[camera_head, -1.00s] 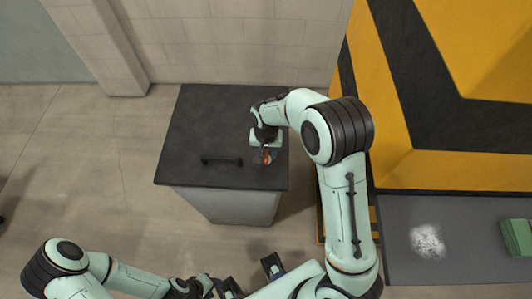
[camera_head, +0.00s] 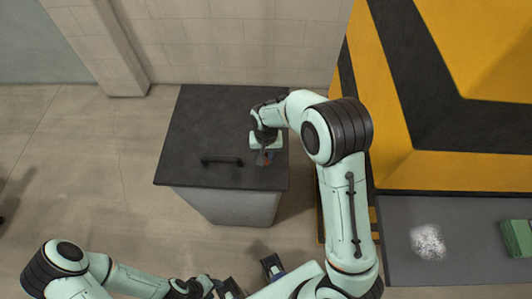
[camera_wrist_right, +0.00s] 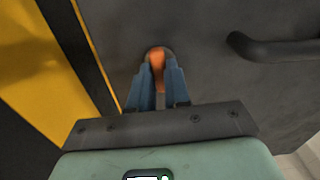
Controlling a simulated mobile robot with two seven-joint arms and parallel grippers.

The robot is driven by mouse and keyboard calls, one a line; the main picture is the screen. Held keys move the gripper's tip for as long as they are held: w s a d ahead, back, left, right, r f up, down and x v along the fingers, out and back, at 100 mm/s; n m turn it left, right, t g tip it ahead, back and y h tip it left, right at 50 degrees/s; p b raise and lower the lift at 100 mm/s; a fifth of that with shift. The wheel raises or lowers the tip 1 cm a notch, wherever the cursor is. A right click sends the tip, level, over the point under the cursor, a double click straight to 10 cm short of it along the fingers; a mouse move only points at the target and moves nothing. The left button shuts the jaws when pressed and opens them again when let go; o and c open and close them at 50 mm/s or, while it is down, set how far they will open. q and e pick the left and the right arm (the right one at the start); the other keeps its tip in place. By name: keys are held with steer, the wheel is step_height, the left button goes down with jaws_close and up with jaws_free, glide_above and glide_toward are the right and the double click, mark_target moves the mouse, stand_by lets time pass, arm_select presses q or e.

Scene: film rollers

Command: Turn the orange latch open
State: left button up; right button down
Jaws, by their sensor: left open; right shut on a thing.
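The orange latch (camera_wrist_right: 157,60) is on the dark top of a grey cabinet (camera_head: 205,125). In the right wrist view it stands between the two blue fingers of my right gripper (camera_wrist_right: 158,78), which is shut on it; its lower part is partly covered by the fingers. In the head view, my right gripper (camera_head: 265,155) is near the right front of the cabinet top and hides nearly all of the latch. My left gripper (camera_head: 251,278) is open and empty at the bottom edge, away from the cabinet.
A black bar handle (camera_head: 222,161) is on the cabinet top, left of the latch. A yellow and black striped structure (camera_head: 450,85) stands close on the right. A dark surface (camera_head: 465,265) with white powder and a green block (camera_head: 517,237) is at lower right. The floor to the left is clear.

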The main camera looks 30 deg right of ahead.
mark_target(266, 156)
steer(key=n, duration=0.8)
steer(key=shift+n+b, duration=0.3)
steer(key=n, duration=0.3)
steer(key=shift+n, duration=1.9)
steer(key=c, duration=1.1)
jaws_free()
step_height(266, 156, up, 14)
steer(key=shift+f+p, duration=0.25)
steer(key=shift+p, duration=0.5)
